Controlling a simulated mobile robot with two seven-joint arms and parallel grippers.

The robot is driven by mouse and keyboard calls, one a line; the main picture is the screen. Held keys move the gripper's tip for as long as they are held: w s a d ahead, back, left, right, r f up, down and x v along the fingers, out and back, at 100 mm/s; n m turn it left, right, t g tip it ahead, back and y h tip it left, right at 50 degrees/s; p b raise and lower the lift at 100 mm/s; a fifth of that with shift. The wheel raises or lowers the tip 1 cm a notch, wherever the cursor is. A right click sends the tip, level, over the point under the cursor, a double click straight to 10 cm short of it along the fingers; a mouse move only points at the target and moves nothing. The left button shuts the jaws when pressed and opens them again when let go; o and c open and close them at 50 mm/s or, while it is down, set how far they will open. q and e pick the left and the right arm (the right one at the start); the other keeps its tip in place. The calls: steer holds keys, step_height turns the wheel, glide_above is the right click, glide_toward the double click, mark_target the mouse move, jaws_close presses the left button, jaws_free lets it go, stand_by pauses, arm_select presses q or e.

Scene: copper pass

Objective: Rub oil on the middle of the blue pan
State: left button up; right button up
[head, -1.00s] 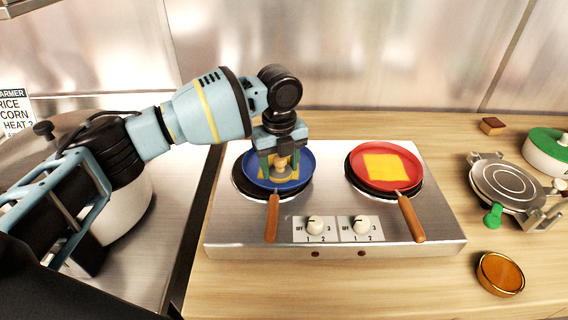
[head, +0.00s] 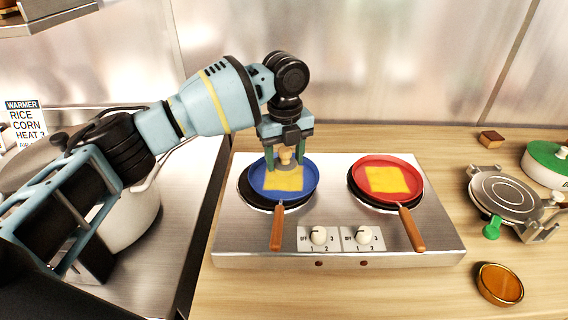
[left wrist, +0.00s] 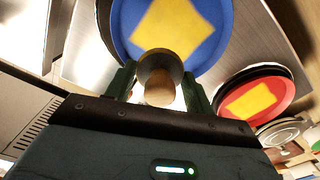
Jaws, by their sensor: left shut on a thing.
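The blue pan (head: 311,182) sits on the left burner, its wooden handle pointing to the front. A yellow square patch (head: 283,181) shows on its middle. My left gripper (head: 286,148) is shut on a small oil rubber with a wooden knob (head: 285,157), upright over the back part of the pan. In the left wrist view the rubber's knob (left wrist: 158,93) is between the fingers, and the blue pan (left wrist: 218,20) with its yellow patch lies beyond. The rubber looks raised off the pan. My right gripper is not in view.
The red pan (head: 412,189) with a yellow patch sits on the right burner of the steel stove (head: 340,240). An amber dish (head: 499,284) stands at the front right. A round iron (head: 507,192) and a green-lidded pot (head: 546,160) are at right. A large pot (head: 130,215) stands left.

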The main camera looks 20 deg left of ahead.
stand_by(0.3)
arm_select(q)
steer(key=shift+r, duration=1.45)
